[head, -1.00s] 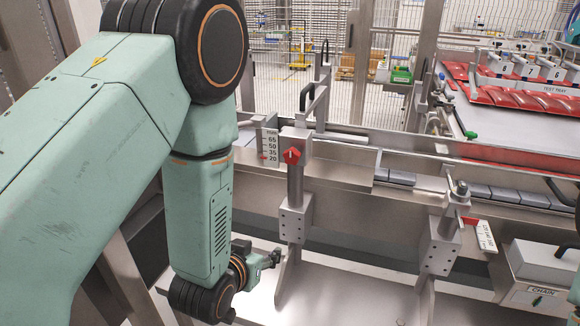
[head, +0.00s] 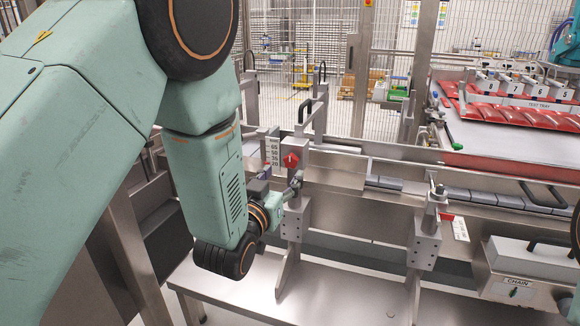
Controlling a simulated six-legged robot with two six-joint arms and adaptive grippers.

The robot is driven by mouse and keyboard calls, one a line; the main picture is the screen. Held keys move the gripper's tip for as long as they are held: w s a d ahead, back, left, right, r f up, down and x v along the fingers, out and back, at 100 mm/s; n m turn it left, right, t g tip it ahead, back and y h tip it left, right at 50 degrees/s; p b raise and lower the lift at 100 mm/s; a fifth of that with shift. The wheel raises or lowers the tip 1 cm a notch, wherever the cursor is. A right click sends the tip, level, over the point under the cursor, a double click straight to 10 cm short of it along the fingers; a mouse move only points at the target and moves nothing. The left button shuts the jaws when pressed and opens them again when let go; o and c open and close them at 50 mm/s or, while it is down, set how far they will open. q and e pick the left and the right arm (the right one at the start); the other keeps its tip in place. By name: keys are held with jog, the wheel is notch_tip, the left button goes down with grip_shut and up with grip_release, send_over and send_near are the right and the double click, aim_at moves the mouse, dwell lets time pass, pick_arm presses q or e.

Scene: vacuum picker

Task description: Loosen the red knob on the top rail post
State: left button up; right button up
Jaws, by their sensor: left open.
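The red knob (head: 291,160) sits on the front of the upper block of the left rail post (head: 294,195). A white scale plate (head: 272,151) with numbers stands just left of the knob. My left gripper (head: 293,184) is open, a little below the knob and close in front of the post in the picture. Nothing shows between its fingers. I cannot tell whether it touches the post. My right gripper is not in view.
A second post (head: 427,235) with a tilted red and white scale plate (head: 457,226) stands to the right. A metal box marked CHAIN (head: 520,275) is at lower right. A red-edged test tray (head: 510,115) lies behind. The rail (head: 335,168) runs behind the posts.

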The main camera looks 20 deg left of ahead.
aim_at(291, 163)
pick_arm(q)
jog(key=w, duration=0.3)
jog(key=w+a, duration=0.1)
jog(key=w, duration=0.1)
jog(key=shift+w+f, duration=0.25)
jog(key=shift+w, duration=0.1)
jog(key=shift+w+d, duration=0.1)
jog(key=shift+w, duration=0.15)
jog(key=shift+w+d+r, duration=0.15)
jog(key=shift+w+d, duration=0.15)
jog(key=shift+d, duration=0.1)
jog(key=shift+a, duration=0.25)
jog(key=shift+c, duration=0.9)
jog(key=shift+d, duration=0.2)
jog(key=c, duration=0.5)
jog(key=shift+a, duration=0.1)
grip_shut()
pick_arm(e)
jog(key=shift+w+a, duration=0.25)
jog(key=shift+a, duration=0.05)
